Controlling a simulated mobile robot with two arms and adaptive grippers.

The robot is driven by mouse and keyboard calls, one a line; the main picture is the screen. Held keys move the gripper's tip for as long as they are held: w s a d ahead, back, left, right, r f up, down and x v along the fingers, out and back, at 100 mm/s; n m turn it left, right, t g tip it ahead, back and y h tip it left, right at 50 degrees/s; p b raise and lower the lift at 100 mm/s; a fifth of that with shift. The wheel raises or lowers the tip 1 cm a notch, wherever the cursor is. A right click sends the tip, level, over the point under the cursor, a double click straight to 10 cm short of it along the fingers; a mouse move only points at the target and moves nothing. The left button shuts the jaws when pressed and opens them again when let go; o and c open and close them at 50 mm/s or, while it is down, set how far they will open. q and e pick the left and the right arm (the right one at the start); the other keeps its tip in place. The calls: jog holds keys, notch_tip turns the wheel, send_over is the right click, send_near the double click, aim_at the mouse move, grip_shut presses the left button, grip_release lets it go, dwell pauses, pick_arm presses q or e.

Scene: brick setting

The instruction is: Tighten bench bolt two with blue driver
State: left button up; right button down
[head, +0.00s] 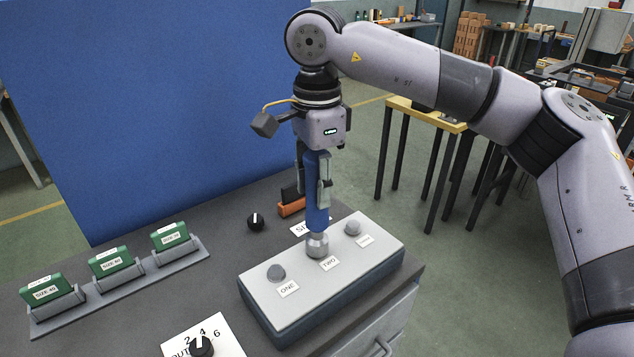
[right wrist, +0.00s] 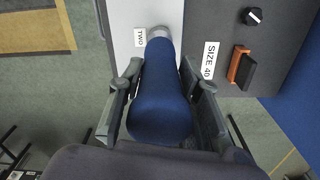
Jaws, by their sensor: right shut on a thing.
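The blue driver (head: 317,192) stands upright over the middle bolt, labelled TWO, of the grey bolt block (head: 376,262). Its grey socket end (head: 317,245) covers the place of that bolt, so the bolt itself is hidden. My right gripper (head: 318,185) is shut on the driver's blue handle from above. In the right wrist view the handle (right wrist: 160,92) sits between the two fingers, with its far end at the TWO label. Bolt one (head: 276,273) and the third bolt (head: 352,228) stand bare on either side. My left gripper is not in view.
Several green size blocks (head: 117,262) stand in grey holders at the bench's left. A black knob (head: 201,346) on a numbered plate is at the front, another knob (head: 255,221) farther back. An orange and black switch (head: 291,206) is behind the driver. A blue panel (head: 170,100) rises behind the bench.

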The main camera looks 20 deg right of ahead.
jog(key=shift+s+f, duration=0.1)
jog(key=shift+f, duration=0.2)
dwell(0.7)
